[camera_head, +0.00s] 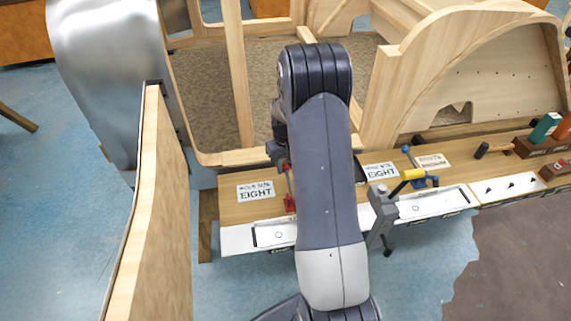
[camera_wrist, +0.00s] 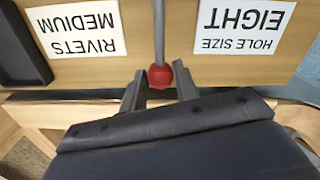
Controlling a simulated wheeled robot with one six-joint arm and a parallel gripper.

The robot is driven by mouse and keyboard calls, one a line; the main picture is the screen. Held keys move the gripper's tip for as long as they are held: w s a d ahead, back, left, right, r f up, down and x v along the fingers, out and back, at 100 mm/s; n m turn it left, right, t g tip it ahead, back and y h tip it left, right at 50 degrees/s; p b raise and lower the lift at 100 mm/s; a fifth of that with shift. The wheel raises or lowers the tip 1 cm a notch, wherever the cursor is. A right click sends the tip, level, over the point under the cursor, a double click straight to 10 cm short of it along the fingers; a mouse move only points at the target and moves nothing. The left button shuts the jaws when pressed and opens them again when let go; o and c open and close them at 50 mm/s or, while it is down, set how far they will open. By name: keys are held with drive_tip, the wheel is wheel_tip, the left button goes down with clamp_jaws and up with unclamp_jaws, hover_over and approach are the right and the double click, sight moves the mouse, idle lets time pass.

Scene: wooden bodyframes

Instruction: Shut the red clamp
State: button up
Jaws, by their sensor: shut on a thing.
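The red clamp (camera_head: 290,202) stands on the wooden bench beside the left "EIGHT" label, partly hidden behind my arm. A grey rod rises from it toward my gripper (camera_head: 281,160). In the wrist view, the rod ends in a red ball knob (camera_wrist: 160,77). The knob sits between the two fingers of my gripper (camera_wrist: 160,88), which is shut on it. The base of the clamp is out of the wrist view.
A "HOLE SIZE EIGHT" label (camera_wrist: 243,27), a "RIVETS MEDIUM" label (camera_wrist: 77,31) and a black tray (camera_wrist: 22,55) lie nearby. A tall wooden panel (camera_head: 152,200) rises at left; wooden frames (camera_head: 430,70) stand behind.

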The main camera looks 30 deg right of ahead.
sight(289, 180)
clamp_jaws()
drive_tip(key=shift+r+b, duration=0.1)
drive_tip(key=shift+b, duration=0.2)
drive_tip(key=r+t+b, duration=0.1)
drive_tip(key=b, duration=0.1)
drive_tip(key=s+r+t+b, duration=0.1)
drive_tip(key=t+b, duration=0.1)
drive_tip(key=shift+a+r+h, duration=0.15)
drive_tip(key=shift+h, duration=0.25)
drive_tip(key=t+b, duration=0.1)
drive_tip(key=s+r+t+b, duration=0.1)
drive_tip(key=b, duration=0.1)
drive_tip(key=r+t+h+b, duration=0.1)
drive_tip(key=b, duration=0.1)
drive_tip(key=shift+s+a+r, duration=0.15)
drive_tip(key=shift+s+a, duration=0.1)
drive_tip(key=shift+s, duration=0.15)
drive_tip(key=shift+s+a+r+t+b, duration=0.2)
drive_tip(key=shift+s+r+t+b, duration=0.35)
drive_tip(key=shift+r+t+b, duration=0.25)
drive_tip(key=shift+s+a+r, duration=0.1)
drive_tip(key=shift+s+r, duration=0.25)
drive_tip(key=shift+s, duration=0.15)
